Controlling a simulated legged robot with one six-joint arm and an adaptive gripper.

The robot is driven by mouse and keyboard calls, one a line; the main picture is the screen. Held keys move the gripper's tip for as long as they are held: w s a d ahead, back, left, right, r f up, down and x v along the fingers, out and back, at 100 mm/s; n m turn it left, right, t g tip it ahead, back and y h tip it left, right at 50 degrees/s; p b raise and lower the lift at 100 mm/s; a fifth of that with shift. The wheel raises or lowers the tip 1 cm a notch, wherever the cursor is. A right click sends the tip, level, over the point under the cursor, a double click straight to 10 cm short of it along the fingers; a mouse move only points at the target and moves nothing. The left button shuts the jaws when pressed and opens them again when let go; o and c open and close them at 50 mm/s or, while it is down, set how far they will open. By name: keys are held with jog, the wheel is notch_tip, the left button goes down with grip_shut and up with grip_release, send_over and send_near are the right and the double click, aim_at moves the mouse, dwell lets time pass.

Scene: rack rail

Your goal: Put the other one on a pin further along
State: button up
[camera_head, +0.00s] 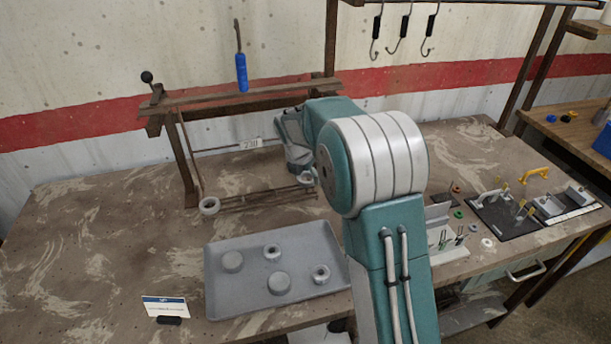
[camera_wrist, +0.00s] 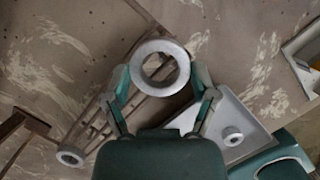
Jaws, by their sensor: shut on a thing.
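My gripper (camera_wrist: 160,84) is shut on a pale grey ring (camera_wrist: 160,45), held flat-face toward the wrist camera with its hole open. In the head view the held ring (camera_head: 308,178) shows only partly beside my arm, near the right end of the low brown rack rail (camera_head: 250,203). In the wrist view the rail (camera_wrist: 97,118) runs below and left of the held ring. Another grey ring (camera_head: 209,206) sits at the rail's left end, also in the wrist view (camera_wrist: 70,156). Whether a pin passes through it is unclear. My arm hides part of the rail area.
A grey tray (camera_head: 222,295) in front holds two ringed pieces (camera_head: 272,252) (camera_head: 321,272) and two solid discs (camera_head: 232,261) (camera_head: 279,282). A wooden frame (camera_head: 187,165) with a blue-handled tool (camera_head: 241,72) stands behind the rail. Fixtures (camera_head: 505,218) lie right. The table's left is clear.

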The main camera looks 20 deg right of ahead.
jog(key=shift+f, duration=1.4)
jog(key=o, duration=1)
jog(key=shift+r, duration=0.1)
jog(key=v, duration=1.1)
jog(key=shift+a+r, duration=0.2)
jog(key=shift+r, duration=0.1)
jog(key=shift+s, duration=0.2)
